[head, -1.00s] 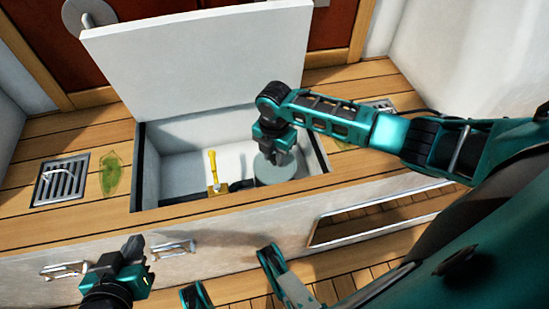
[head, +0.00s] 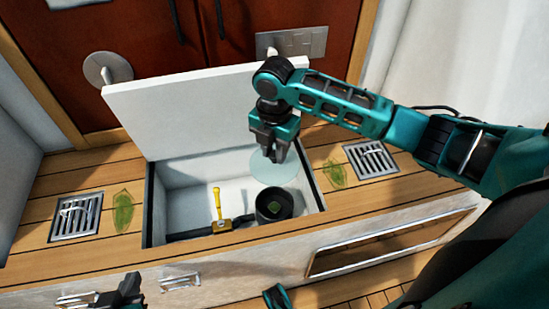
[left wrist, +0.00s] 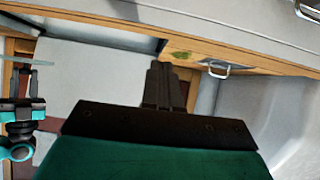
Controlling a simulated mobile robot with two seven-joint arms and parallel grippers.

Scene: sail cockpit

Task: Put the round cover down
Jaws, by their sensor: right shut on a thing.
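The round cover (head: 289,168) is a pale, bluish, see-through disc. My right gripper (head: 274,156) points down and is shut on it, holding it inside the open locker, above and behind a black round opening (head: 274,204). A small green thing shows inside that opening. In the left wrist view the cover (left wrist: 14,60) shows edge-on at the left, by my right gripper (left wrist: 32,80). My left gripper (head: 128,286) is at the lower left of the head view, in front of the bench. Its fingers (left wrist: 163,80) are together, with nothing between them.
The locker's white lid (head: 205,108) stands raised behind the opening. A yellow-handled valve (head: 217,203) stands left of the round opening. Metal grates (head: 76,215) and (head: 371,159) lie on the wooden bench either side, with green leaf-shaped patches beside them. The bench front has handles.

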